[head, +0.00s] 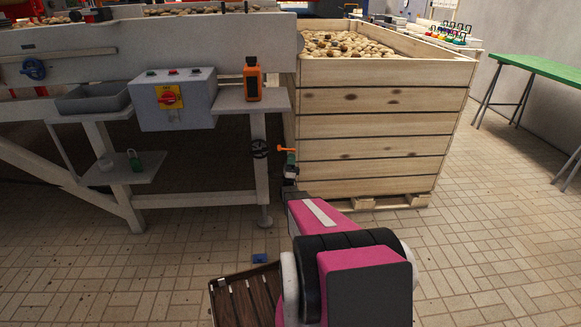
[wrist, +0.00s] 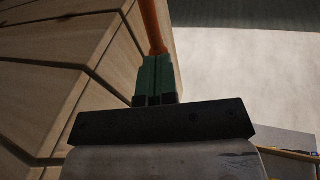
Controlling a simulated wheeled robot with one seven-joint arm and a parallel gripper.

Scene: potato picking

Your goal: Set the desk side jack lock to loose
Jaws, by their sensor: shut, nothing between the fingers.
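An orange lever (head: 286,149), which looks like the jack lock, sticks out beside the desk leg at the right end of the machine frame. Next to it is a black round knob (head: 259,148) on the leg. My gripper (head: 291,156) is at the lever's right end, with its green fingers pointing up at it. In the wrist view the fingers (wrist: 157,62) are shut together, and the orange lever (wrist: 154,25) runs upward just beyond their tips. I cannot tell whether they touch it. The lever's far end is out of the wrist view.
A wooden crate of potatoes (head: 380,123) stands close to the right of my gripper. A grey control box (head: 175,98) and an orange-black device (head: 252,79) are on the desk side at left. Tiled floor is open at right.

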